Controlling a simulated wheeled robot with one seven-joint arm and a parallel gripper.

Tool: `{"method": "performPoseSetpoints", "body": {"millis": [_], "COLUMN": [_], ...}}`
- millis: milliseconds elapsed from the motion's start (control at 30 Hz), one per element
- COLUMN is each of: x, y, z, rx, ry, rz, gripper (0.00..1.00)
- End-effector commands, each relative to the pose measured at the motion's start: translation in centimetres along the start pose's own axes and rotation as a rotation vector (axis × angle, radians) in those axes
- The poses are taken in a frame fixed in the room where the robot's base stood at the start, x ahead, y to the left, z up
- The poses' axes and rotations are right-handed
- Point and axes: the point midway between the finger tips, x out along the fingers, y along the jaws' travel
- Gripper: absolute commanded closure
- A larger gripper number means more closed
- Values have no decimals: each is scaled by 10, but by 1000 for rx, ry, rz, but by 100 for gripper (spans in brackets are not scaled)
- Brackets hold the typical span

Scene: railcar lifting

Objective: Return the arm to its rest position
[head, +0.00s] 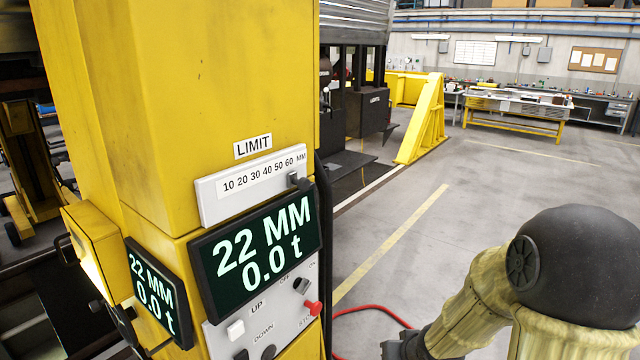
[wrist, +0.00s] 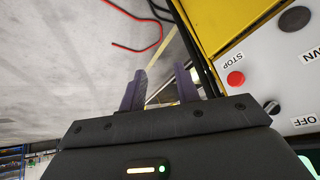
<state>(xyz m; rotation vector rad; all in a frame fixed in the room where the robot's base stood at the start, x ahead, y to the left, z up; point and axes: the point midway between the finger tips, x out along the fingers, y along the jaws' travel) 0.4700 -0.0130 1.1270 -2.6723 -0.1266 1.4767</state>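My arm, with its pale sleeves and black joint cover, reaches in from the lower right of the head view. My gripper (wrist: 160,80) shows in the wrist view with its two dark fingers apart and nothing between them. Part of it shows at the bottom edge of the head view (head: 400,346), apart from the yellow lifting column (head: 200,90) and to the right of its control panel (head: 270,315). In the wrist view the panel with its red STOP button (wrist: 236,78) is to the right of the fingers.
The column's display (head: 255,248) reads 22 MM and 0.0 t, below a LIMIT scale (head: 250,183). A red cable (head: 375,310) lies on the floor behind my gripper. A yellow stand (head: 425,120) and workbench (head: 515,110) are farther back. The floor between is open.

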Motion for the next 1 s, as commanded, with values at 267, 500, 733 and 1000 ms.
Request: {"method": "performPoseSetpoints", "body": {"millis": [267, 500, 733, 1000], "x": [-75, -96, -95, -95], "y": [-10, -22, -22, -21], "z": [62, 85, 84, 84], "rx": [-28, -17, -16, -16], "ry": [-248, -333, -331, -330], "rz": [144, 117, 118, 119], "gripper": [68, 68, 68, 68]}}
